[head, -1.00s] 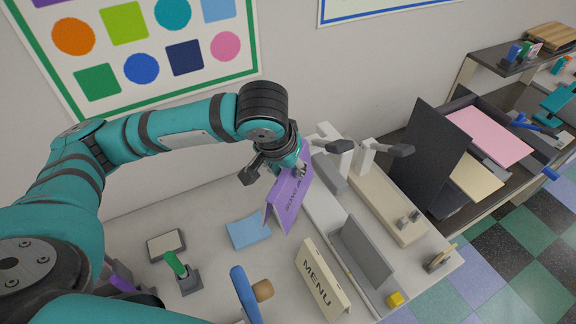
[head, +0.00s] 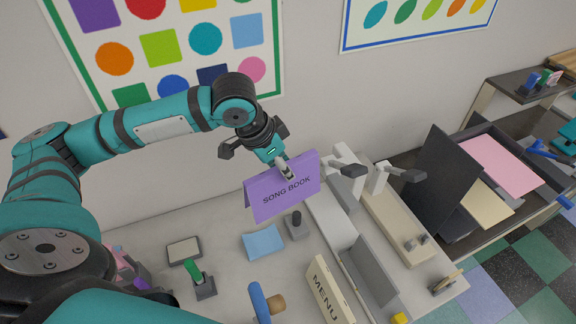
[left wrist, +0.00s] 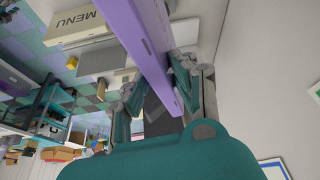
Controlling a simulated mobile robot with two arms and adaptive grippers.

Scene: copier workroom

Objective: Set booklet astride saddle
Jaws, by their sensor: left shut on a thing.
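A folded purple booklet marked SONG BOOK (head: 283,190) hangs fold-up above the table, its printed cover facing the head camera. My left gripper (head: 283,167) is shut on its top fold. The left wrist view shows the purple booklet (left wrist: 140,35) running between the fingers of my left gripper (left wrist: 155,95). To the right stands a pale stapler-like machine (head: 335,205) with a grey-tipped arm. A grey angled piece (head: 370,272) lies in front of it; I cannot tell for sure which part is the saddle. The booklet is apart from both. My right gripper is out of view.
A cream MENU card (head: 328,290) stands near the front. A blue sheet (head: 263,242), a dark post on a base (head: 297,224), a green-handled stamp (head: 198,282) and a grey pad (head: 184,250) stand on the table. A second long cream machine (head: 400,225) is farther right.

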